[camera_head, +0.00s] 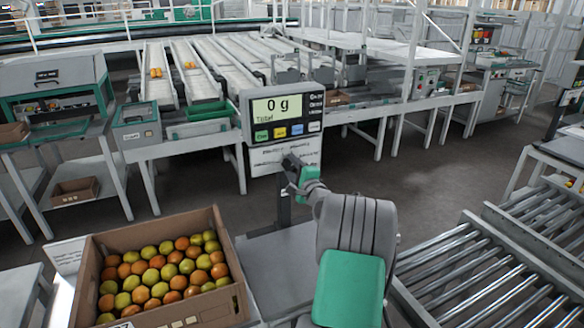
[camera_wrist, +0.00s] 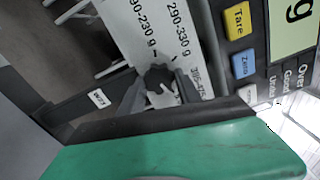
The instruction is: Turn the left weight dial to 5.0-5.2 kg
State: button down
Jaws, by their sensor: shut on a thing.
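A dark, notched knob (camera_wrist: 158,76) sits in front of a white card in the wrist view. My gripper (camera_wrist: 160,92) is shut on it, with a finger at either side. No kilogram scale or pointer is readable on the knob, and I cannot tell whether it is the left weight dial. In the head view my gripper (camera_head: 291,163) is just below the scale display (camera_head: 282,108), and the knob is hidden there. The display reads 0 g, with "Total" under it. Part of it also shows in the wrist view (camera_wrist: 291,30).
The white card (camera_head: 262,157) below the display has printed gram ranges. A roller conveyor (camera_head: 500,268) is at right. Sorting lanes (camera_head: 205,62) stand behind; open floor lies beyond the display.

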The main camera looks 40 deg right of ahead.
jog(key=c, duration=0.9)
grip_release()
jog(key=shift+o, duration=0.2)
jog(key=v, duration=0.7)
jog(key=shift+s+a+b, duration=0.2)
jog(key=shift+s+b, duration=0.15)
